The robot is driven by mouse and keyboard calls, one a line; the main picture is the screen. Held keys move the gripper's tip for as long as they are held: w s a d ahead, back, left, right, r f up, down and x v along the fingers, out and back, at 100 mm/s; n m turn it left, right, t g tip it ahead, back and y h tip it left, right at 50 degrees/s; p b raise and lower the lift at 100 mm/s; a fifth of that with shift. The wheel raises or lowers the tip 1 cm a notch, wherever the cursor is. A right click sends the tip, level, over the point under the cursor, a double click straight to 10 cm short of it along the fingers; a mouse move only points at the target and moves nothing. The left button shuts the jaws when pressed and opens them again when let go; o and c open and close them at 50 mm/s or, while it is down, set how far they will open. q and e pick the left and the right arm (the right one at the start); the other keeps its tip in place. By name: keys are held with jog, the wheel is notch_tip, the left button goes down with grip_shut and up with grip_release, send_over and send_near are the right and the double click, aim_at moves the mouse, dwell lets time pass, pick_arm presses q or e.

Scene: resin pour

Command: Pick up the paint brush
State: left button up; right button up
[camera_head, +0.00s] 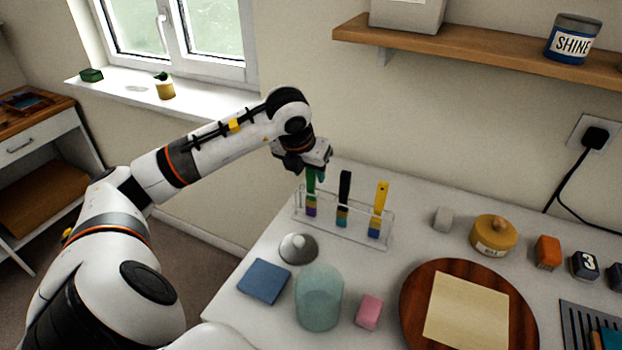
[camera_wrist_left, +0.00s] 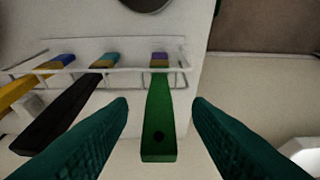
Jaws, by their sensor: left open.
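Three paint brushes stand in a clear rack (camera_head: 345,231) on the white table: a green brush (camera_head: 311,180), a black brush (camera_head: 344,188) and a yellow brush (camera_head: 380,198). My left gripper (camera_head: 316,175) is at the top of the green brush. In the left wrist view, the open teal fingers (camera_wrist_left: 160,115) lie either side of the green brush's handle (camera_wrist_left: 158,130), with a gap on both sides. The black brush (camera_wrist_left: 60,120) and yellow brush (camera_wrist_left: 18,88) are left of the fingers there. My right gripper is not in view.
A glass jar (camera_head: 319,298), a blue square (camera_head: 264,281), a pink block (camera_head: 369,312) and a silver lid (camera_head: 298,248) sit in front of the rack. A round wooden board (camera_head: 412,300) and a yellow pot (camera_head: 493,236) are to the right. A shelf (camera_head: 470,48) hangs above.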

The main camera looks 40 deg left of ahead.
aim_at(310, 173)
pick_arm(q)
jog(key=x, duration=0.3)
jog(key=shift+w+f, duration=0.15)
jog(key=shift+f, duration=0.05)
jog(key=shift+c, duration=0.4)
jog(key=c, duration=0.9)
jog(key=shift+r, duration=0.1)
grip_shut()
jog(key=shift+r, duration=0.1)
